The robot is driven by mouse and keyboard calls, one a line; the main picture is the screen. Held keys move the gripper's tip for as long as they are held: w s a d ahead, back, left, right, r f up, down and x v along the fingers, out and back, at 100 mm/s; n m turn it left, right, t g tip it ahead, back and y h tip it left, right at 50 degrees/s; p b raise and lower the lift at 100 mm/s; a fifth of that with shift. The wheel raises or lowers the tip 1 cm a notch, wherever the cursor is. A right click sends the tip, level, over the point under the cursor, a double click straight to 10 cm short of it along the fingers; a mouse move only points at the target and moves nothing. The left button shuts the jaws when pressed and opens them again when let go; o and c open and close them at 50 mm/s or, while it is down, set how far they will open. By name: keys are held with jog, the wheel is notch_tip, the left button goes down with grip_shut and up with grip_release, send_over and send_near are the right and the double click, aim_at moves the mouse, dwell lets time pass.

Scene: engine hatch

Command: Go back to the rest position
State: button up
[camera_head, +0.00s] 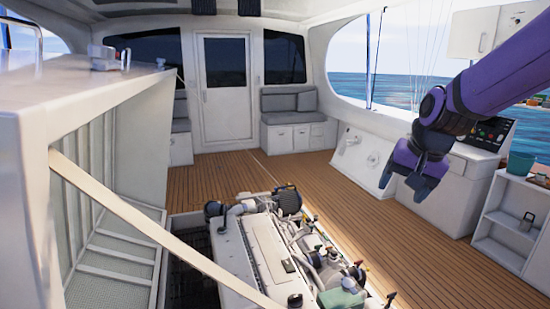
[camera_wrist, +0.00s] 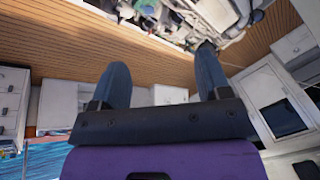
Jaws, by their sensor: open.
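My gripper (camera_head: 405,183) hangs at the end of my purple arm on the right side of the head view. It is above the deck, in front of the white side console, and touches nothing that I can see. In the wrist view my gripper (camera_wrist: 162,88) shows two dark blue fingers spread well apart with nothing between them. The engine (camera_head: 265,250) lies in the open hatch, lower and to the left of my gripper. It also shows at the top of the wrist view (camera_wrist: 205,15).
A raised white hatch lid (camera_head: 90,110) stands at left, with a pale strut (camera_head: 150,228) slanting down across the opening. A console (camera_head: 380,165) and a shelf unit (camera_head: 508,225) with a green bucket (camera_head: 521,163) line the right side. The wooden deck (camera_head: 400,250) between engine and shelf is clear.

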jog(key=s+d+r+n+t+h, duration=0.1)
jog(key=s+d+r+n, duration=0.1)
jog(key=s, duration=0.9)
jog(key=s+d+r+n, duration=0.1)
jog(key=s+r, duration=0.3)
jog(key=s, duration=0.7)
jog(key=shift+d+n+t+h, duration=0.35)
jog(key=shift+n+t+h, duration=0.05)
jog(key=shift+n, duration=0.3)
